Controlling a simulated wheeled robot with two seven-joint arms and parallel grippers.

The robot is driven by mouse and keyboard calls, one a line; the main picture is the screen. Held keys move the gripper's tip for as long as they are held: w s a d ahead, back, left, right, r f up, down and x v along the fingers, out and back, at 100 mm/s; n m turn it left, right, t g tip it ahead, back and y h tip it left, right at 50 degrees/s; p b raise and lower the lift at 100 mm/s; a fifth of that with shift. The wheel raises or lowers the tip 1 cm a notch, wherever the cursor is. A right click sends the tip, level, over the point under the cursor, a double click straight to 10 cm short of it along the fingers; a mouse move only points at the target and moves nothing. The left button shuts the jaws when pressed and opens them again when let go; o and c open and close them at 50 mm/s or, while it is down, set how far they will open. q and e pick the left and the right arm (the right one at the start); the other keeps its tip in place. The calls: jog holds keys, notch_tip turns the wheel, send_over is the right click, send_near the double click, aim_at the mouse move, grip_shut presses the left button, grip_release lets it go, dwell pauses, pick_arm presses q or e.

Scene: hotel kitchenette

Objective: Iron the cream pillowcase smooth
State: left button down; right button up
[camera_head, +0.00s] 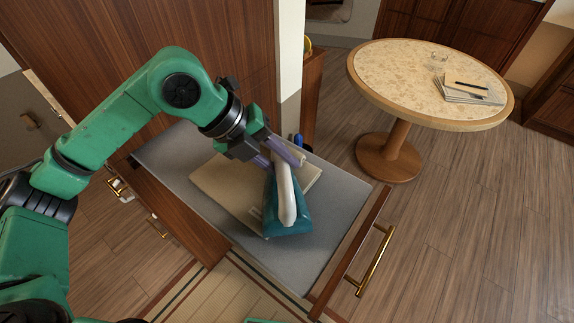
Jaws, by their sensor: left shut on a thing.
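The cream pillowcase (222,183) lies on a grey padded board (172,158) that juts out between wooden panels. A teal iron (290,222) with a pale handle (286,195) is over the pillowcase's right part and covers some of it. My left gripper (284,156) is shut on the iron at the far end of its handle. The iron's underside is hidden, so I cannot tell whether it touches the cloth. My right gripper does not show.
A wooden front with a brass handle (371,262) edges the board at the right. A small blue object (299,140) is by the board's far edge. A round table (395,75) with papers (466,92) and a glass (439,56) stands at the upper right. Floor between is clear.

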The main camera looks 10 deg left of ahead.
pick_arm(q)
jog(key=shift+w+a+r, duration=0.1)
jog(key=shift+w+a, duration=0.35)
jog(key=shift+a, duration=0.3)
jog(key=shift+w+a+b, duration=0.3)
jog(key=shift+a, duration=0.2)
jog(key=w+a+p, duration=0.2)
jog(key=w+a, duration=0.5)
jog(key=a, duration=0.6)
jog(key=shift+w+a, duration=0.15)
jog(key=shift+w, duration=0.25)
